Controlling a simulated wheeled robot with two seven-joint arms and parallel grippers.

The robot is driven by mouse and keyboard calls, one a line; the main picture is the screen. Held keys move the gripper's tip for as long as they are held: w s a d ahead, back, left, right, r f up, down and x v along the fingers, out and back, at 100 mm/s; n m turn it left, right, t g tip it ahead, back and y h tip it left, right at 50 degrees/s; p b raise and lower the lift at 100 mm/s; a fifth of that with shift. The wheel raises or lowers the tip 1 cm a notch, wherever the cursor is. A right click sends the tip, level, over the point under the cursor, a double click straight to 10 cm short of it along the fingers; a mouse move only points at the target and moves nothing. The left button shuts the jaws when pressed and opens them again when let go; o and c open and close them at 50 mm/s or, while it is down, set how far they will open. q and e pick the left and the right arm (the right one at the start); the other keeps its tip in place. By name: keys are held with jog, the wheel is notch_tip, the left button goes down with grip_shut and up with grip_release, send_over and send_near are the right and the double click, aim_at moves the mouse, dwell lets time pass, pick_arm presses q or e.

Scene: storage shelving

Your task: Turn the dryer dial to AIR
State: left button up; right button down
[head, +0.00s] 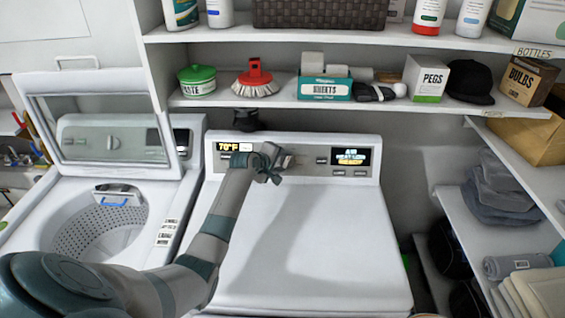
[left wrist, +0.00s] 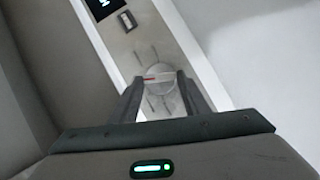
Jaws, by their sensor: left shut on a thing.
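The dryer (head: 305,225) stands in the middle of the head view, with its control panel (head: 308,174) along the back. The dial shows in the left wrist view (left wrist: 164,83) as a round grey knob with a red mark on its face and tick lines around it. My left gripper (head: 272,163) is at the panel, with one finger on each side of the dial (left wrist: 158,90), shut on it. In the head view the gripper mostly hides the dial. The right display (head: 350,157) appears to read AIR, HEAT LOW, READY. My right gripper is not in view.
A washer (head: 50,205) with its lid raised (head: 95,120) stands close on the left. Shelves above hold a green-lidded tub (head: 197,79), a red brush (head: 254,80) and several boxes. The dryer's top is clear. Folded towels (head: 495,190) lie on the right shelving.

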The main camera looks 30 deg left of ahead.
pick_arm(q)
jog(key=o, duration=1)
jog(key=shift+w, duration=0.1)
jog(key=shift+o, duration=0.2)
jog(key=b+v, duration=0.5)
jog(key=v, duration=1.2)
